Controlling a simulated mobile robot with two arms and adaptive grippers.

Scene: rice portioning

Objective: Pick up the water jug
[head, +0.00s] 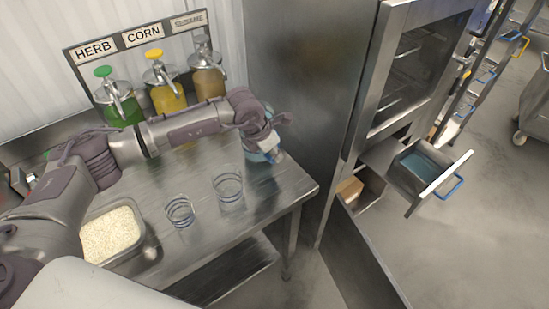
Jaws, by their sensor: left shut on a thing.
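The water jug (253,156) is a clear vessel with a bluish tint near the right back of the steel table. It is partly hidden behind my wrist and fingers. My left arm reaches across the table from the left, and my left gripper (272,150) is at the jug, shut on it. The jug looks upright; I cannot tell whether its base touches the table. My right gripper is not in view.
Two clear glasses with blue bands, a smaller one (180,212) and a larger one (228,188), stand on the table (215,245). A steel pan of rice (143,262) is at left. Green, yellow and brown dispensers line the back. A steel cabinet (300,90) stands close right.

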